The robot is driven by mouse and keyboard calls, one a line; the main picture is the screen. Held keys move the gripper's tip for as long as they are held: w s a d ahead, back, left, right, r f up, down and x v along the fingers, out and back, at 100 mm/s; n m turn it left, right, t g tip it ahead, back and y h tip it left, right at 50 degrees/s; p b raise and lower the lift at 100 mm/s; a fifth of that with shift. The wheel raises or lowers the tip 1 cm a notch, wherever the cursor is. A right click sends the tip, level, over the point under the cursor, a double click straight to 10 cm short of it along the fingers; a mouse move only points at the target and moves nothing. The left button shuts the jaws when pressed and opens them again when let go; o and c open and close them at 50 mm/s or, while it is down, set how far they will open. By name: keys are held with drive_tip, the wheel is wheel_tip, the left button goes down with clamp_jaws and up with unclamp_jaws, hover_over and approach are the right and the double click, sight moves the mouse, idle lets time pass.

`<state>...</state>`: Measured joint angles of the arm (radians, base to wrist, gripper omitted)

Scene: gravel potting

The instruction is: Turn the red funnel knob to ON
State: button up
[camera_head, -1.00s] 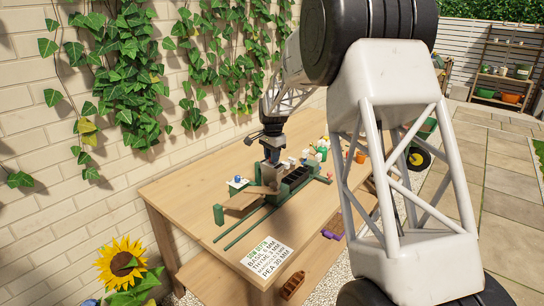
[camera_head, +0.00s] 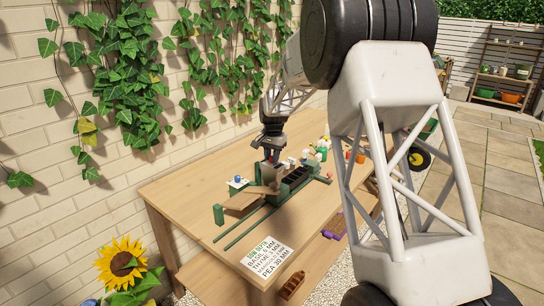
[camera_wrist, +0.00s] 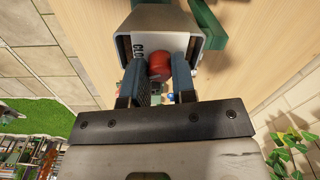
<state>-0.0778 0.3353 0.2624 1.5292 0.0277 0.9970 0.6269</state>
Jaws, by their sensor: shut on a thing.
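The red funnel knob (camera_wrist: 159,67) shows in the wrist view, between the two blue-grey fingers of my gripper (camera_wrist: 159,80). The fingers are shut on it from both sides. Behind the knob is a grey housing (camera_wrist: 194,20) with a white label that starts with black letters like "CLO"; the rest is hidden, and no ON mark can be read.
The fixture stands on a wooden table (camera_head: 185,186) by a brick wall. A printed card (camera_head: 268,257) lies at the table's front. Small pots and bottles (camera_head: 321,152) stand behind the fixture. A wooden ramp (camera_head: 241,200) lies to its left.

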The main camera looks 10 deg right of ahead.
drive_tip(key=n, duration=0.4)
drive_tip(key=shift+n, duration=0.3)
drive_tip(key=n, duration=0.2)
drive_tip(key=shift+n, duration=0.3)
drive_tip(key=n, duration=0.6)
drive_tip(key=shift+n, duration=0.3)
drive_tip(key=o, duration=0.9)
drive_tip(key=shift+r, duration=0.15)
drive_tip(key=shift+w+r, duration=0.1)
drive_tip(key=shift+r, duration=3.65)
